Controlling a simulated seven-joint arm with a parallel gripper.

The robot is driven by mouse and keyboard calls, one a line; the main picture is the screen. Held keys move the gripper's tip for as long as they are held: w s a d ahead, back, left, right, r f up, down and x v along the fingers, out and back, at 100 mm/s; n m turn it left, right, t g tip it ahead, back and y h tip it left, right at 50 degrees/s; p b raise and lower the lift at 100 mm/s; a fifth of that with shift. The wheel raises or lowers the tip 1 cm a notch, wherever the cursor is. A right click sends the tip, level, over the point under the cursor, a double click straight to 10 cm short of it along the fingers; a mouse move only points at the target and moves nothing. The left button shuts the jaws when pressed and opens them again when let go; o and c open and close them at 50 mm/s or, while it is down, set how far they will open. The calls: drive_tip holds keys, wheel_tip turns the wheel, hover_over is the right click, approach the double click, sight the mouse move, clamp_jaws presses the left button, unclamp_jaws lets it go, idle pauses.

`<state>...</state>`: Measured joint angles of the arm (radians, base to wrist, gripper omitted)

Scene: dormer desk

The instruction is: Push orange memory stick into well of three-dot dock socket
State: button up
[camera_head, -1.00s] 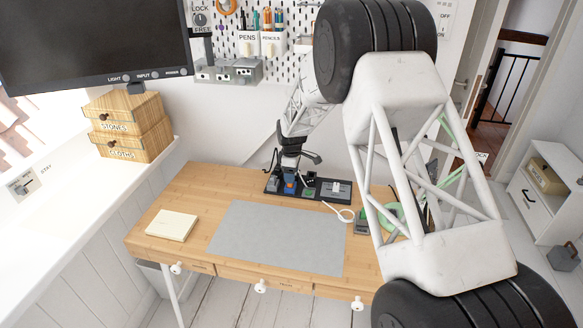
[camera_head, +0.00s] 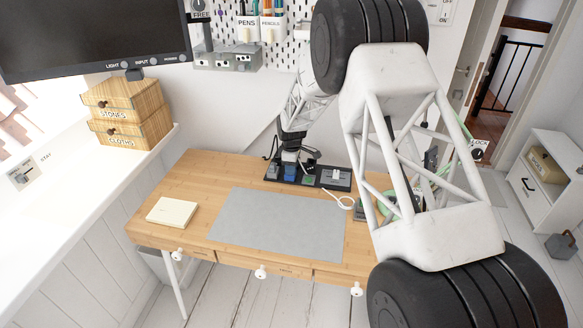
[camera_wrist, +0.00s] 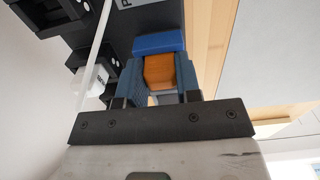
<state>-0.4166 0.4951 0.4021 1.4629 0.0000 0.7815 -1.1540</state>
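The orange memory stick (camera_wrist: 159,71) shows in the wrist view between the two blue-grey fingers of my gripper (camera_wrist: 159,78), which flank it closely on both sides. A blue block (camera_wrist: 158,43) lies just beyond the stick, on the black dock board (camera_wrist: 118,30). In the head view my gripper (camera_head: 290,162) is low over the left part of the dock board (camera_head: 335,186), right at a blue block (camera_head: 290,173). The stick is not distinguishable there. Socket dots are not readable, and how deep the stick sits in any well is hidden.
A white cable (camera_head: 335,199) loops at the board's front right. A grey mat (camera_head: 277,224) covers the desk middle, and a cream notepad (camera_head: 172,212) lies on the left. In the wrist view a white block (camera_wrist: 87,82) is left of my fingers.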

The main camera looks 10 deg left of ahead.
drive_tip(key=shift+o, duration=1)
drive_tip(key=c, duration=0.4)
drive_tip(key=shift+r, duration=1.05)
drive_tip(key=shift+r, duration=1.05)
drive_tip(key=shift+r, duration=1)
drive_tip(key=w+d+r, duration=0.3)
drive_tip(key=w+d, duration=0.4)
drive_tip(key=w, duration=0.1)
drive_tip(key=shift+r, duration=0.2)
